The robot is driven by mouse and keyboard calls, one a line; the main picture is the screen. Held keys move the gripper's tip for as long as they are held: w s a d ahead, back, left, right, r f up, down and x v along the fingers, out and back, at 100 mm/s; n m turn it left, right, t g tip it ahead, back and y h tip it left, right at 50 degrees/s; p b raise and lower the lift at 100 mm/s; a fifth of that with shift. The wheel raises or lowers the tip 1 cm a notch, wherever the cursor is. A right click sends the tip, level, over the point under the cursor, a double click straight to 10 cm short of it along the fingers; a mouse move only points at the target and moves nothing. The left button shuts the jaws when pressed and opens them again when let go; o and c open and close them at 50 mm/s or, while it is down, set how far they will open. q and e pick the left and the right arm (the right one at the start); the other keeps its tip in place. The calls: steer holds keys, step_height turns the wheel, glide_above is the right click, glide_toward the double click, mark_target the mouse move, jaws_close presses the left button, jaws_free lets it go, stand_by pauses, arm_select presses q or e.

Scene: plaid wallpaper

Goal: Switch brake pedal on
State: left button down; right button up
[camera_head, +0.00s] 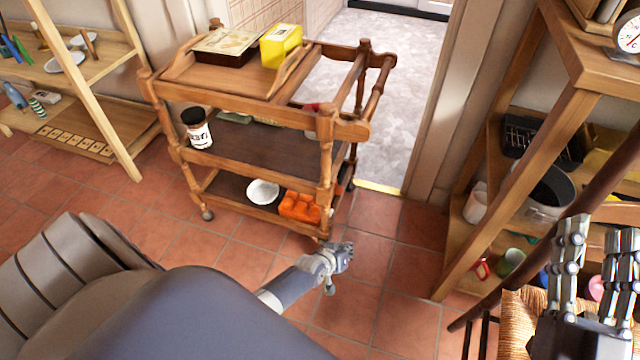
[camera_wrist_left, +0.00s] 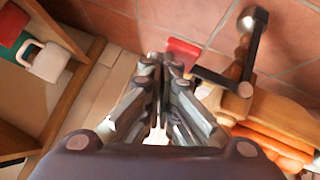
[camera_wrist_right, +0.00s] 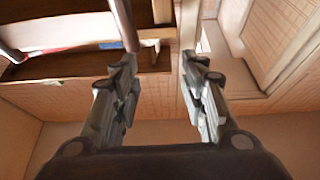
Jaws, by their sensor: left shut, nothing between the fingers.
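A wooden serving trolley (camera_head: 252,112) stands on the tiled floor in the head view. In the left wrist view, a red pedal (camera_wrist_left: 183,50), apparently the brake pedal, lies just beyond and right of my left gripper's fingertips, beside a dark metal bracket (camera_wrist_left: 222,82). I cannot tell whether they touch. My left gripper (camera_head: 338,257) is low beside the trolley's near right leg, its fingers together; it also shows in the left wrist view (camera_wrist_left: 162,62). The pedal is not visible in the head view. My right gripper (camera_head: 590,225) is open and empty, its fingers apart in the right wrist view (camera_wrist_right: 160,62).
A yellow box (camera_head: 281,46) and a tray are on the trolley's top. A jar (camera_head: 196,128), a white bowl (camera_head: 263,192) and an orange object (camera_head: 299,207) are on its lower shelves. A shelf unit (camera_head: 458,215) and woven chair (camera_head: 512,325) are at right. Bare floor (camera_head: 390,270) lies between.

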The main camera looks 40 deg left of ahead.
stand_by(0.5)
arm_select(q)
step_height(320, 180, up, 2)
steer(key=shift+r+p, duration=0.1)
steer(key=shift+p, duration=1)
step_height(320, 180, up, 2)
steer(key=shift+p, duration=0.95)
arm_select(e)
step_height(320, 180, down, 17)
steer(key=s+d+g+h, duration=0.2)
steer(key=d+g+h, duration=0.15)
steer(key=g, duration=0.65)
arm_select(q)
steer(key=s+d+r+p, duration=0.2)
steer(key=s+r+p, duration=0.4)
steer(key=r, duration=0.1)
steer(key=shift+s, duration=0.4)
arm_select(e)
steer(key=s+d+f+m+g+h, duration=0.1)
steer(key=s+d+f+g, duration=0.3)
steer(key=s+f+g, duration=0.4)
steer(key=shift+s+f+g+h, duration=0.4)
steer(key=shift+s+f+h, duration=0.35)
steer(key=shift+s, duration=2.1)
